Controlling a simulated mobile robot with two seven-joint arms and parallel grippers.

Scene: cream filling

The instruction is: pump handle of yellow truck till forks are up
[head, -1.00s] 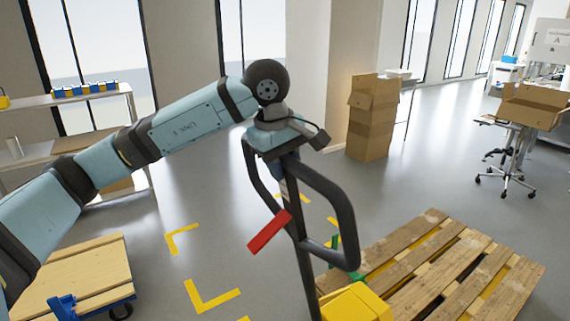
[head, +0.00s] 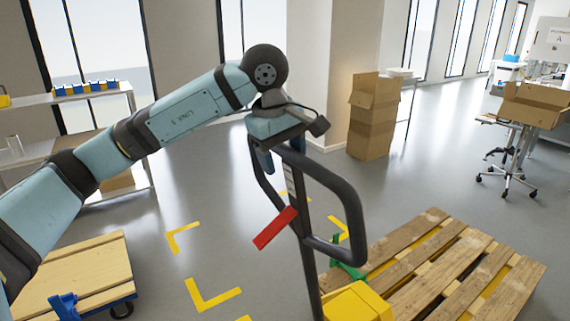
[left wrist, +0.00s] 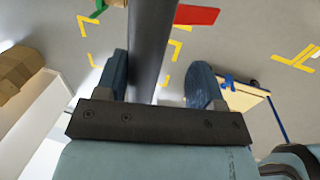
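The yellow truck (head: 357,303) shows at the bottom of the head view, with its forks mostly hidden under the wooden pallet (head: 440,268). Its dark looped handle (head: 352,215) rises from it, with a red piece (head: 275,228) on the shaft. My left gripper (head: 281,155) is at the top of the handle, pointing down. In the left wrist view the fingers of my left gripper (left wrist: 161,80) are apart, with the dark handle bar (left wrist: 151,45) between them, near one finger and clear of the other. My right gripper is not in view.
A wooden-topped cart (head: 75,275) with blue parts stands at the lower left. Yellow floor marks (head: 210,297) lie between it and the truck. Cardboard boxes (head: 372,120) are stacked by the pillar. The floor behind the pallet is clear.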

